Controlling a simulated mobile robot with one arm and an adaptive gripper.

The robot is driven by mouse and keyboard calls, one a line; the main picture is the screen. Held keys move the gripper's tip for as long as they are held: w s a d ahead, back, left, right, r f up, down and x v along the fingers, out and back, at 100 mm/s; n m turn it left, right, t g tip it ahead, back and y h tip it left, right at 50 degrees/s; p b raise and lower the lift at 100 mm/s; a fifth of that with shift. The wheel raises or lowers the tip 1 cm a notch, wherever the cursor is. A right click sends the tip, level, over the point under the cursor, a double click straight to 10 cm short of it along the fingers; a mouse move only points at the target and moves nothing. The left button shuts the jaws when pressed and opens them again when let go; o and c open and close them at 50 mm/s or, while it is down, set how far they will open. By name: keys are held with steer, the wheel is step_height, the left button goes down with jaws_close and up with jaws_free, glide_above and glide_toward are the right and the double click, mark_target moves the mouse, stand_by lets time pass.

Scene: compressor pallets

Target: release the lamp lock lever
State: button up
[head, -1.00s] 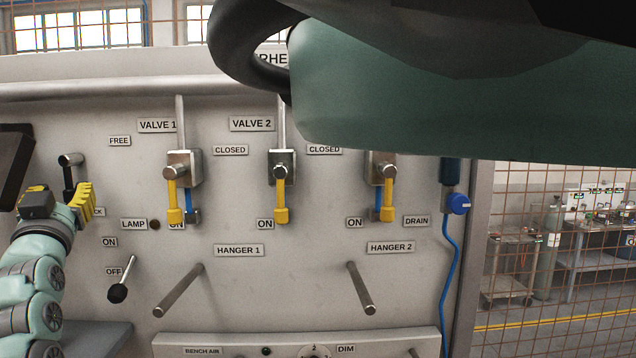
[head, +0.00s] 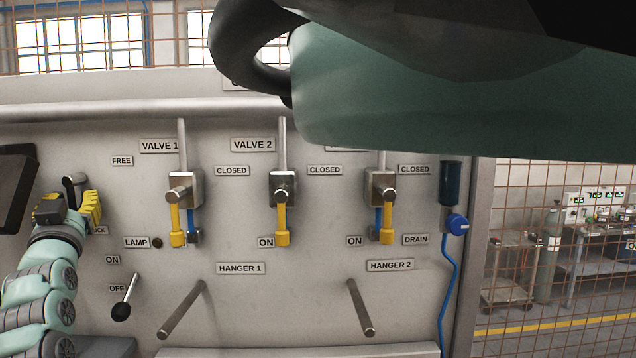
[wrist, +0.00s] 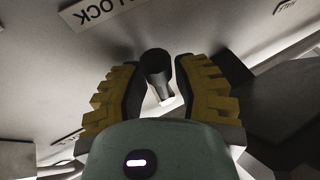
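The lamp lock lever (head: 72,183) is on the left of the panel, below the FREE label (head: 121,161). It has a metal pivot and a dark handle, partly hidden by my gripper in the head view. My gripper (head: 74,207) is at the lever, with its yellow fingers on either side. In the wrist view the lever's black knob (wrist: 155,63) stands between the fingertips of my gripper (wrist: 157,75), with narrow gaps beside it. The fingers look open. The LOCK label (wrist: 100,7) appears upside down there. The lamp switch lever (head: 126,298) points down towards OFF.
A dark screen (head: 14,190) stands left of the lever. Valve handles with yellow grips (head: 177,220) hang right of it. Hanger peg 1 (head: 182,309) and hanger peg 2 (head: 360,307) stick out below. A mesh fence (head: 550,230) stands at the right.

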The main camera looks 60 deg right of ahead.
jaws_close()
